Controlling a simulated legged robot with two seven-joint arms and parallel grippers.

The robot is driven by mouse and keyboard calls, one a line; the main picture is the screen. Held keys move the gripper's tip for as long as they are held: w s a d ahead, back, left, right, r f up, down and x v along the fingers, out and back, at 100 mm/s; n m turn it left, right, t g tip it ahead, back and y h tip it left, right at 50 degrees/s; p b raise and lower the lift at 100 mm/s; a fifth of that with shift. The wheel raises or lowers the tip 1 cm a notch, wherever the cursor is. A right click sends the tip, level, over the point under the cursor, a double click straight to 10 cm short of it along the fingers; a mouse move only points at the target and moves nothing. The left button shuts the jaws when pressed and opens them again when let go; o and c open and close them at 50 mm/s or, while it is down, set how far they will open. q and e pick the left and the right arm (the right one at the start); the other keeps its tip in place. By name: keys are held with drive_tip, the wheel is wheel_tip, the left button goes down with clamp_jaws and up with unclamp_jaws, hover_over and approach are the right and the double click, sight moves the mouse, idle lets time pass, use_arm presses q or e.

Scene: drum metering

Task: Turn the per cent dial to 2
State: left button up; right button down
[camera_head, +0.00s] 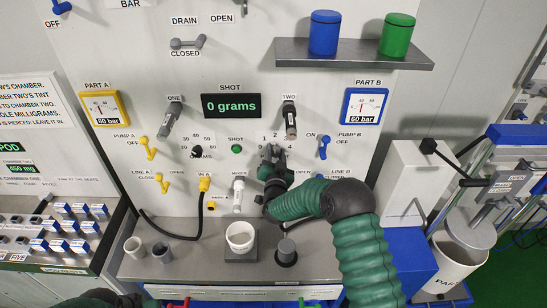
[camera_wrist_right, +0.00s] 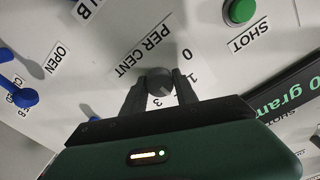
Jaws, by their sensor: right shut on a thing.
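The per cent dial (camera_wrist_right: 158,79) is a small dark grey knob on the white panel, seen in the right wrist view below the label PER CENT. Marks 0, 1 and 3 show around it; the 2 is hidden or unclear there. My right gripper (camera_wrist_right: 160,88) is shut on the dial, one dark finger on each side. In the head view my right gripper (camera_head: 274,160) reaches the panel below the marks and covers most of the dial. Which mark the dial points at cannot be told. My left gripper is not in view; only a dark arm part shows at the bottom left.
The SHOT display (camera_head: 231,106) reads 0 grams. The green SHOT button (camera_head: 236,149) is left of my right gripper. A blue pump B lever (camera_head: 323,146) is to its right. A white cup (camera_head: 240,237) and a dark grey cylinder (camera_head: 286,252) stand on the shelf below.

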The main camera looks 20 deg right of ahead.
drive_tip(key=shift+a+f+m+b, duration=0.15)
drive_tip(key=shift+f+m+b, duration=0.2)
drive_tip(key=shift+b, duration=0.15)
drive_tip(key=shift+r, duration=0.1)
drive_tip(key=shift+d+r+m, duration=0.1)
drive_tip(key=shift+d+m, duration=0.15)
drive_tip(key=c, duration=1)
unclamp_jaws()
drive_tip(key=shift+a, duration=0.2)
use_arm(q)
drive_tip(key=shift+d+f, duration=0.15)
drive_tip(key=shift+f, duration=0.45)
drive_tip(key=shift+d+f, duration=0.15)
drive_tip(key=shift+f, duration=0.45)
use_arm(e)
drive_tip(key=shift+o, duration=0.2)
drive_tip(key=shift+d, duration=0.1)
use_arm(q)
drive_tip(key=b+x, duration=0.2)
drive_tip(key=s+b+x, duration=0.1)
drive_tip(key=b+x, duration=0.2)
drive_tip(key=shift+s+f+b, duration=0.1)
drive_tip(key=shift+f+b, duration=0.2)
use_arm(e)
drive_tip(key=v, duration=1.6)
drive_tip(key=shift+s, duration=0.4)
